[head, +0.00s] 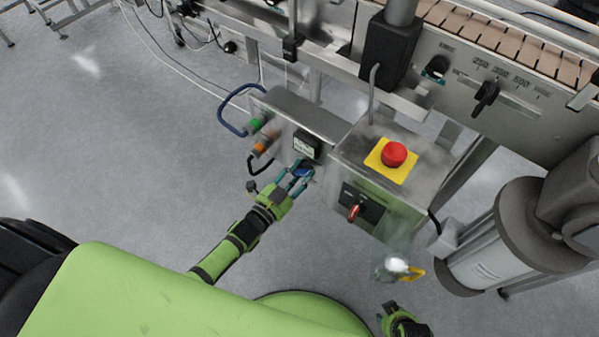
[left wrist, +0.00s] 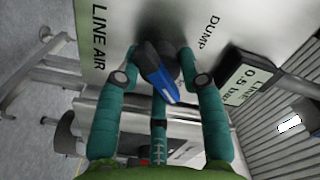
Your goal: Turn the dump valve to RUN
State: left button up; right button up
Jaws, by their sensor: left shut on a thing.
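The dump valve's blue handle (left wrist: 155,72) sits on a dark round hub on the pale panel, beside the word DUMP (left wrist: 208,33). It lies slanted, from upper left to lower right in the left wrist view. My left gripper (head: 298,178) is shut on the blue handle, which also shows between its teal fingers in the head view (head: 303,172). In the left wrist view the fingers (left wrist: 160,85) stand on both sides of it. No RUN mark can be read. My right gripper (head: 403,321) shows only partly at the bottom edge; its jaws are unclear.
A small display (left wrist: 245,78) reads LINE 0.5 bar, right of the handle. Green (head: 257,123) and orange (head: 263,147) fittings with hoses are left of the panel. A box with a red stop button (head: 394,154) and a red-handled switch (head: 355,211) stands at right.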

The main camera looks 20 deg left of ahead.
pick_arm(q)
jog(key=shift+w+r, duration=0.1)
jog(key=shift+r, duration=0.1)
jog(key=o, duration=1.1)
jog(key=shift+o, duration=0.2)
jog(key=shift+f, duration=0.1)
jog(key=shift+s, duration=0.35)
jog(key=v, duration=1.1)
jog(key=shift+s+a, duration=0.15)
jog(key=shift+s, duration=0.05)
